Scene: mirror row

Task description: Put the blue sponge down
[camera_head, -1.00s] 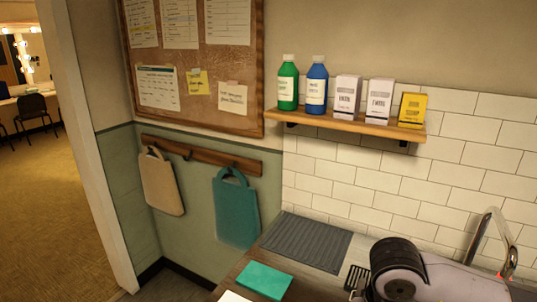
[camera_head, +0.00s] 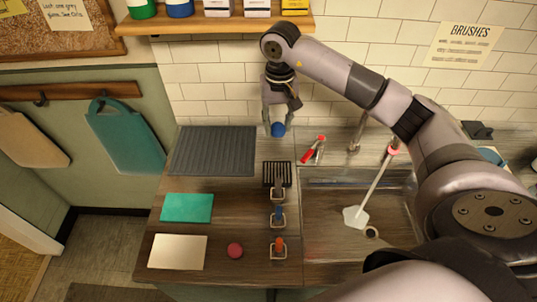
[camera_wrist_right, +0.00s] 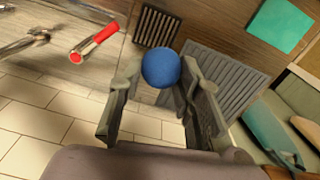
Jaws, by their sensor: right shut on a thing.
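The blue sponge (camera_head: 278,129) is a small round ball at the lower end of my right gripper (camera_head: 276,110). The gripper is shut on it and points down in front of the tiled wall, above the back of the counter. In the right wrist view the sponge (camera_wrist_right: 161,68) sits between the two fingertips of the right gripper (camera_wrist_right: 160,80). My left gripper is in neither view.
Left of the gripper lies a grey ribbed mat (camera_head: 212,150); below it a black slotted rack (camera_head: 277,174).

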